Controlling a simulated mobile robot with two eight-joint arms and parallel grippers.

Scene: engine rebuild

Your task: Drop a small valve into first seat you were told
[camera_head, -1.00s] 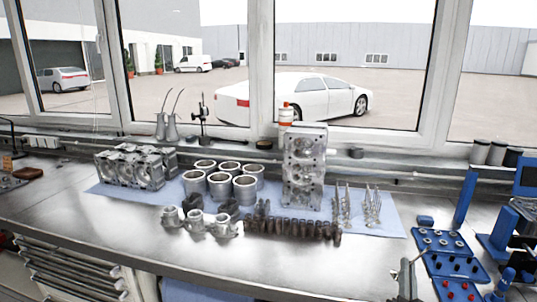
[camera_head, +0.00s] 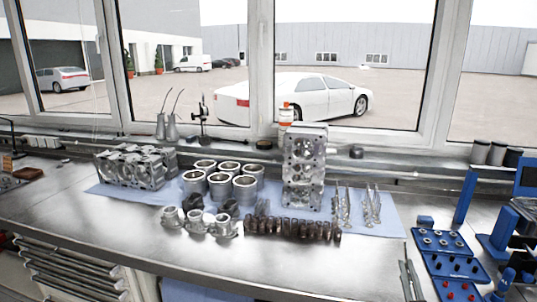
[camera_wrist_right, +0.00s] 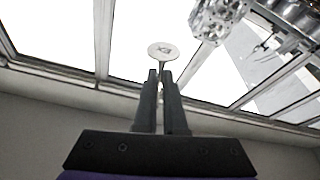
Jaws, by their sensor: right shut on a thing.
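In the right wrist view my right gripper (camera_wrist_right: 161,77) is shut on a small valve (camera_wrist_right: 163,51). The round flat valve head faces the camera just beyond the fingertips, with the stem between them. In the head view my right gripper (camera_head: 406,266) is at the lower right, over the bench front, left of the blue trays. The valve is hard to make out there. The cylinder head (camera_head: 304,165) stands upright on the blue mat, farther back and left of the gripper; part of it also shows in the wrist view (camera_wrist_right: 218,18). My left gripper is out of view.
Several standing valves (camera_head: 371,208) are right of the cylinder head. A row of dark small parts (camera_head: 290,229) lies before it. Cylinder liners (camera_head: 220,186) and an engine block (camera_head: 130,167) stand left. Blue trays (camera_head: 440,243) stand right.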

